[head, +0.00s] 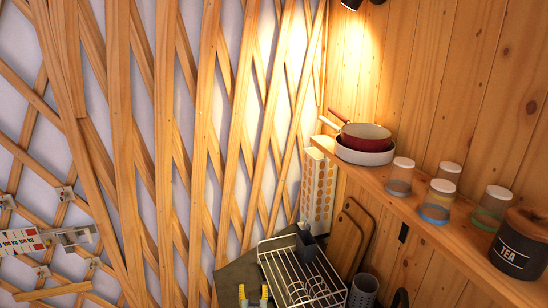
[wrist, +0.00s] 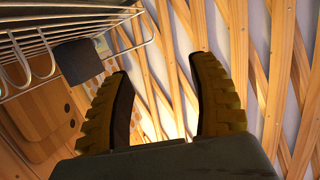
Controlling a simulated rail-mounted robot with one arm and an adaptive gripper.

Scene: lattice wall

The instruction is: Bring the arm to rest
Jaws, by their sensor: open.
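My gripper (head: 254,298) shows at the bottom of the head view as two yellow fingertips in front of the worktop; the rest of my arm is out of that view. In the wrist view my gripper (wrist: 163,95) has its two yellow ridged fingers apart. Nothing sits between them, and the lattice wall (wrist: 175,60) shows through the gap. The gripper is open and empty.
A wire dish rack (head: 300,275) stands close to the right of the gripper, with a dark block (head: 306,243) at it. Cutting boards (head: 352,238) lean behind. A shelf (head: 420,226) holds pans (head: 366,136), jars (head: 437,200) and a tea canister (head: 520,243). The lattice wall fills the left.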

